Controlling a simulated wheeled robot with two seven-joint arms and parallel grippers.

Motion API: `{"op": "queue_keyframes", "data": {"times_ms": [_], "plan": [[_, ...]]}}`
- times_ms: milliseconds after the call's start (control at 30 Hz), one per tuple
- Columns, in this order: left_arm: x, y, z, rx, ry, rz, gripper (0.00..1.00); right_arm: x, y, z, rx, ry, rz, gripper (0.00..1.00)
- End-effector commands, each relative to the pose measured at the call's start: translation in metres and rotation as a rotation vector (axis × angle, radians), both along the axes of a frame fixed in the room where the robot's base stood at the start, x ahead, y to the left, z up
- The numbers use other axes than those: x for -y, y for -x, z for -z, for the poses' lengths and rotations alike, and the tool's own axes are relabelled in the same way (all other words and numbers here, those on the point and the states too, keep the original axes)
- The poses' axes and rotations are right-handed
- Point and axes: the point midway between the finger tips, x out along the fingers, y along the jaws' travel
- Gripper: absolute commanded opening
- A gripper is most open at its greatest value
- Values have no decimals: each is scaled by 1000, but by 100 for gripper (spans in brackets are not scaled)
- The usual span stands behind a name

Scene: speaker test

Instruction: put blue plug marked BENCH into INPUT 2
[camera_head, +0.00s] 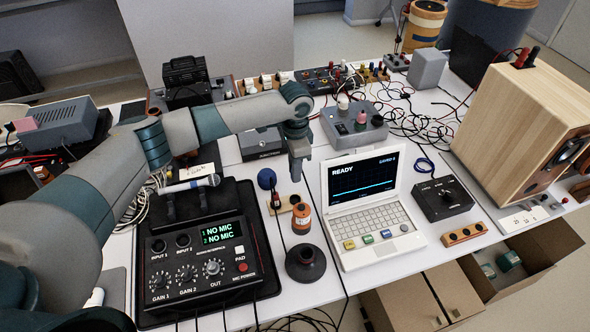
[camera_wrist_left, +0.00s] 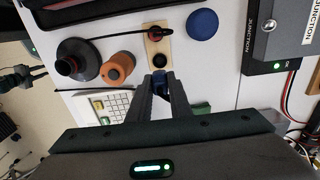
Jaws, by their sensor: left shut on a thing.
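My left gripper (camera_head: 297,169) points down above the table, left of the laptop. In the left wrist view its fingers (camera_wrist_left: 160,84) are shut on a small blue piece, the blue plug (camera_wrist_left: 160,76); no BENCH marking is readable. It is close to a wooden holder (camera_wrist_left: 147,47) with a dark round hole; a red and black plug (camera_wrist_left: 154,34) stands at the holder's other end. The audio interface (camera_head: 245,281) stands to the left, with round sockets INPUT 1 (camera_head: 158,245) and INPUT 2 (camera_head: 183,241). Its display reads NO MIC for both. My right gripper is out of view.
An orange cylinder (camera_head: 302,219), a black cone-shaped piece (camera_head: 306,263) and a blue round piece (camera_head: 266,178) stand near the holder. A microphone (camera_head: 190,186) lies behind the sockets. The laptop (camera_head: 363,178) reads READY. Thin cables run along the table front.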

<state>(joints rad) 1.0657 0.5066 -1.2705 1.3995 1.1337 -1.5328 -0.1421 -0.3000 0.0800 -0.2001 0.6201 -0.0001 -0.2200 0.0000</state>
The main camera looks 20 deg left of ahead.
Motion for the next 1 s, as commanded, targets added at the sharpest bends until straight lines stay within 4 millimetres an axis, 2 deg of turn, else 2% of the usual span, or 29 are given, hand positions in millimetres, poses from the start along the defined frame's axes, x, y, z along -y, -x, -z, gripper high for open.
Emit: {"op": "queue_keyframes", "data": {"times_ms": [267,533,767,1000], "plan": [[1,3,-3,1,-1,-22,0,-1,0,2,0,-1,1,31],[8,25,-28,3,1,-179,0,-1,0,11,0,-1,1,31],[12,70,-61,4,0,-416,0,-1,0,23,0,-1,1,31],[5,131,-91,5,-1,-680,0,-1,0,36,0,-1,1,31]]}}
